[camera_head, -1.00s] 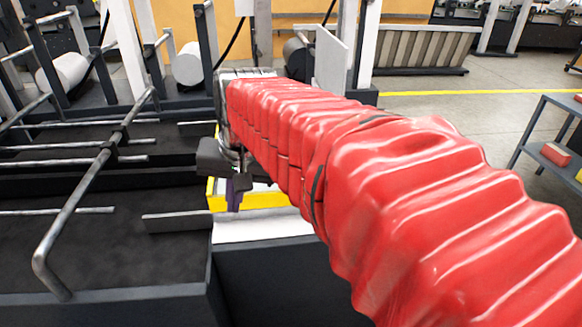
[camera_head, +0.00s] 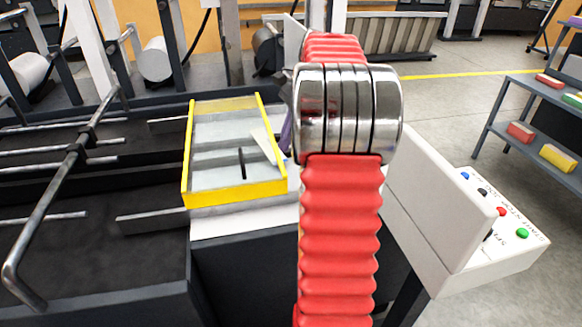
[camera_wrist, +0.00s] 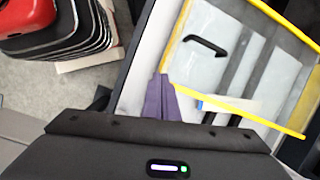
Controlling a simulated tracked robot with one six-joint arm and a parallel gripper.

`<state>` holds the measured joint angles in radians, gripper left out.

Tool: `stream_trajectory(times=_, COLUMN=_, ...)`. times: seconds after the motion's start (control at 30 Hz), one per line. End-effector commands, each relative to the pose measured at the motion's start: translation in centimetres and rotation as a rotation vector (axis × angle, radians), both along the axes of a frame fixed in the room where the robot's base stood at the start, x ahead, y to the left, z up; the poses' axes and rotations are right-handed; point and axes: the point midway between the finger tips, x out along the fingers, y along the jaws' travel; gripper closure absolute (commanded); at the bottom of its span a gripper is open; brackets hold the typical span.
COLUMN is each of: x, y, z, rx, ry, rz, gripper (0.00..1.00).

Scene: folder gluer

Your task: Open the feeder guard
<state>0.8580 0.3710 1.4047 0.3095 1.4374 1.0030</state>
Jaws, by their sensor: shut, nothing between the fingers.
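The feeder guard (camera_head: 237,194) is a clear panel in a yellow frame on the machine, with a short black handle (camera_head: 242,163). It looks lowered over the feeder, though its exact tilt is hard to judge. The wrist view shows the guard's yellow edge (camera_wrist: 256,120) and the black handle (camera_wrist: 207,46) above and right of my gripper. My gripper (camera_wrist: 163,86) has purple fingers, shut together and empty, apart from the handle. In the head view my gripper (camera_head: 286,136) shows beside the guard's right edge, mostly hidden behind my red arm.
A white control box (camera_head: 505,245) with coloured buttons stands to the right, beside a pale upright panel (camera_head: 435,195). Metal rails (camera_head: 60,205) run over the dark bed at left. A grey shelf (camera_head: 545,125) with coloured blocks stands far right. Open floor lies between.

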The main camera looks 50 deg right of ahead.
Motion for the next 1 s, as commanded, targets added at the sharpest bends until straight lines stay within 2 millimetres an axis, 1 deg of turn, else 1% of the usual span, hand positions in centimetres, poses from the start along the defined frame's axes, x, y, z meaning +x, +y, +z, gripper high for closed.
stream_trajectory(times=0.03, x=-0.4, y=-1.9, z=-0.8, rx=0.025, ry=0.011, rz=-0.053, gripper=1.00)
stream_trajectory(times=0.1, x=-0.9, y=-3.8, z=-1.5, rx=0.057, ry=0.024, rz=-0.119, gripper=1.00)
stream_trajectory(times=0.2, x=-1.5, y=-5.8, z=-2.3, rx=0.091, ry=0.037, rz=-0.190, gripper=1.00)
stream_trajectory(times=0.3, x=-1.9, y=-6.9, z=-2.7, rx=0.110, ry=0.044, rz=-0.229, gripper=1.00)
stream_trajectory(times=0.4, x=-2.0, y=-7.2, z=-2.9, rx=0.119, ry=0.048, rz=-0.242, gripper=1.00)
stream_trajectory(times=0.77, x=-2.0, y=-7.1, z=-3.0, rx=0.117, ry=0.048, rz=-0.240, gripper=1.00)
stream_trajectory(times=0.87, x=-1.8, y=-6.9, z=-3.5, rx=0.117, ry=0.048, rz=-0.239, gripper=1.00)
stream_trajectory(times=1.0, x=-1.5, y=-6.4, z=-4.9, rx=0.118, ry=0.048, rz=-0.239, gripper=1.00)
